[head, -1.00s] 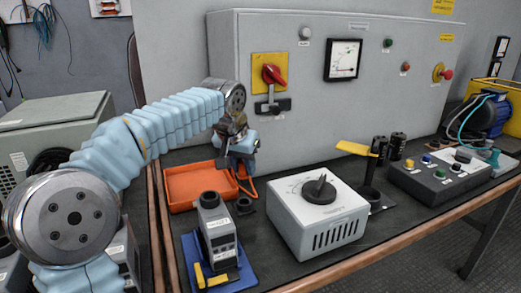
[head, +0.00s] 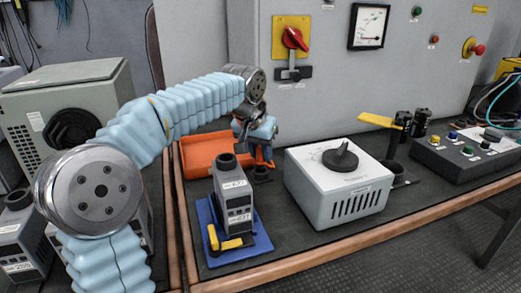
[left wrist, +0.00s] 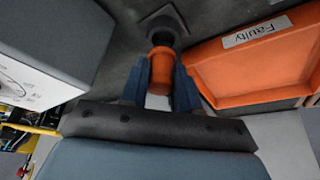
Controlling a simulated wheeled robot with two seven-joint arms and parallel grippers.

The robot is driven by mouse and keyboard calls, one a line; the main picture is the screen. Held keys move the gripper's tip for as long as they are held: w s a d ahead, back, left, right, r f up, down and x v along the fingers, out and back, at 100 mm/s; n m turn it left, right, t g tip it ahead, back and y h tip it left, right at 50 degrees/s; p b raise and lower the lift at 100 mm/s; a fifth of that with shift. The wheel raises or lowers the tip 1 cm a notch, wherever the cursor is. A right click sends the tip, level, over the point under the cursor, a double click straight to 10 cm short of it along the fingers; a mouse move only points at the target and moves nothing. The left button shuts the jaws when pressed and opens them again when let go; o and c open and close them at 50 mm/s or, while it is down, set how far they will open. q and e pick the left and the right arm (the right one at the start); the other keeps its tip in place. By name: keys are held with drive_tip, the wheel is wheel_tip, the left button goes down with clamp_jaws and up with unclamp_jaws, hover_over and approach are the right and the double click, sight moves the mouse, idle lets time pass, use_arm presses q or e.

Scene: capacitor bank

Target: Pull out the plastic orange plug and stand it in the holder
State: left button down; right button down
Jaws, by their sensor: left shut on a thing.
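My left gripper (head: 262,152) is shut on the orange plug (head: 268,155), just above the bench beside the orange tray. In the left wrist view, the plug (left wrist: 161,65) sits between the two dark blue fingers, its rounded orange end visible. A black round holder (head: 262,174) stands on the bench right under the gripper in the head view. It also shows in the left wrist view (left wrist: 168,24) as a dark ring just beyond the plug. I cannot tell whether the plug touches it. My right gripper is not in view.
The orange tray (head: 190,172), labelled "Faulty" in the left wrist view, lies left of the holder. A grey unit with an open black top (head: 233,205) stands on a blue base (head: 255,247) in front. A white box with a dial (head: 310,190) stands close on the right.

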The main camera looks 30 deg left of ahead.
use_arm(q)
drive_tip(key=shift+f, duration=0.4)
idle(0.4)
drive_tip(key=c, duration=0.7)
unclamp_jaws()
drive_tip(key=shift+c, duration=0.2)
drive_tip(key=p+v, duration=0.2)
drive_tip(key=v, duration=1.1)
drive_tip(key=shift+r, duration=0.4)
drive_tip(key=shift+s, duration=0.1)
